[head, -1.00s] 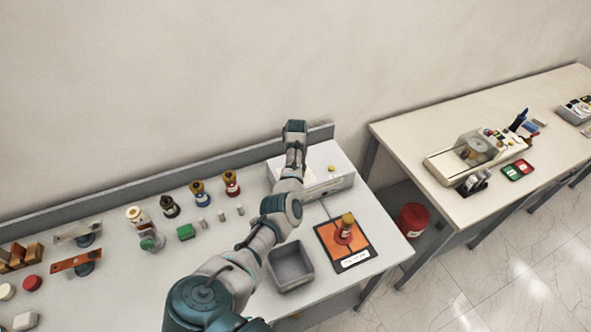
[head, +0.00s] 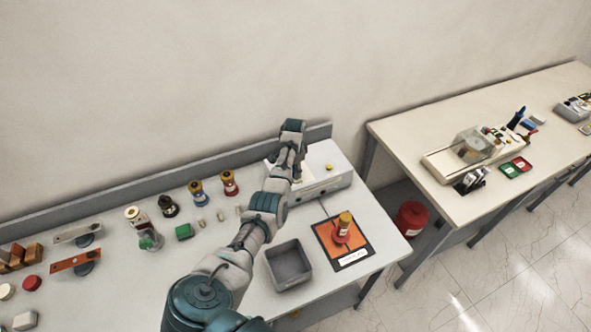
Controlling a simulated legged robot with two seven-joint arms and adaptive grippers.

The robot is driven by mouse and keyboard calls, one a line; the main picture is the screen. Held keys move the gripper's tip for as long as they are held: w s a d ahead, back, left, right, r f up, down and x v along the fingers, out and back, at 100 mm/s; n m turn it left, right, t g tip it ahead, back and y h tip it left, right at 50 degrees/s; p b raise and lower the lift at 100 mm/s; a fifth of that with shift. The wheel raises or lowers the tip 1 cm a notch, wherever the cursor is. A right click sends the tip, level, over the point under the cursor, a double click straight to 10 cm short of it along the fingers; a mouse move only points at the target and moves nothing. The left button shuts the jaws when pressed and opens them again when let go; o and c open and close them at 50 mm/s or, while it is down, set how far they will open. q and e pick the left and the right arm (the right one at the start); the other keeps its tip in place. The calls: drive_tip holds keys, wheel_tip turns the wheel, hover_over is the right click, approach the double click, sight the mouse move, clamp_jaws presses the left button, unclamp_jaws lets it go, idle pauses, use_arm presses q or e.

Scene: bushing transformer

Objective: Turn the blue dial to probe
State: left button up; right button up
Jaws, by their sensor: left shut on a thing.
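A white instrument box (head: 326,163) stands at the back right of the near bench, with a yellow button (head: 329,167) on top and small controls on its front. My left arm reaches across the bench to the left part of this box. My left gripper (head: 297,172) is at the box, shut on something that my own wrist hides. I cannot make out the blue dial or its setting; my arm covers that part of the box. My right gripper is not in view.
A grey open bin (head: 271,272) and an orange mat (head: 325,236) bearing a red bushing with a yellow top (head: 342,228) lie in front of the box. Several bushings stand left of my arm. A second table (head: 400,129) with equipment stands right, beyond a red bucket (head: 411,217).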

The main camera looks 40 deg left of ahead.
use_arm(q)
drive_tip(key=shift+s+a+r+m, duration=0.1)
drive_tip(key=shift+a+m, duration=0.15)
drive_tip(key=shift+m, duration=0.25)
drive_tip(key=shift+a+r, duration=0.1)
drive_tip(key=shift+r, duration=0.05)
drive_tip(key=o, duration=1)
drive_tip(key=shift+o, duration=0.7)
drive_tip(key=shift+s, duration=0.25)
